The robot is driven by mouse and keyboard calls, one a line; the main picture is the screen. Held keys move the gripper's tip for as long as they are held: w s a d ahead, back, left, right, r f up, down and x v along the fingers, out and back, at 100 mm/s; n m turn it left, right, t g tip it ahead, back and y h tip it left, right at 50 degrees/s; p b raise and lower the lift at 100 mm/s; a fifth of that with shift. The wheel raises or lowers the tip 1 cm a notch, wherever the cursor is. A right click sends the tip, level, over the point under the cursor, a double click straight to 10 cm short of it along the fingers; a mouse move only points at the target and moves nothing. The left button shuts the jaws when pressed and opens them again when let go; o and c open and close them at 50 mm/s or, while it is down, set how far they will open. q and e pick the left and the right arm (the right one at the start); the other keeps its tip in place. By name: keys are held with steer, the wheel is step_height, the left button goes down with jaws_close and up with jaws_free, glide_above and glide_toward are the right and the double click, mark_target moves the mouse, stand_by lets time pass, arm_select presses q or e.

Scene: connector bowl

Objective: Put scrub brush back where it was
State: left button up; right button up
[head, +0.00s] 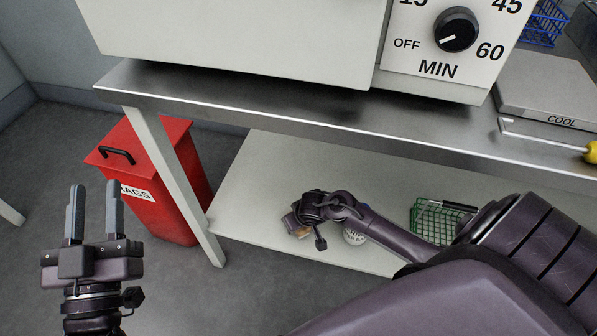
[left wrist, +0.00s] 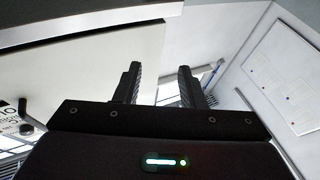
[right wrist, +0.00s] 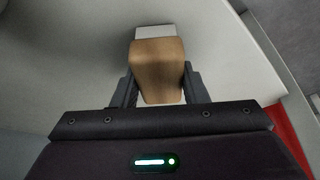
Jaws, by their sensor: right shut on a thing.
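The scrub brush (right wrist: 158,68) shows in the right wrist view as a tan wooden block with a pale end, between the fingers of my right gripper (right wrist: 158,92). In the head view the brush (head: 301,231) is a small tan piece at the tip of my right gripper (head: 305,222), over the lower shelf (head: 270,185) under the steel bench. I cannot tell whether the brush touches the shelf. My right gripper is shut on the brush. My left gripper (head: 94,212) is raised over the floor at the left, with its fingers apart and nothing between them; it also shows in the left wrist view (left wrist: 160,88).
A white tub (head: 354,237) stands behind my right wrist, partly hidden. A green wire basket (head: 432,224) is farther right on the shelf.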

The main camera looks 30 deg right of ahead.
steer(key=shift+f, duration=0.1)
steer(key=o, duration=0.9)
steer(key=shift+o, duration=0.2)
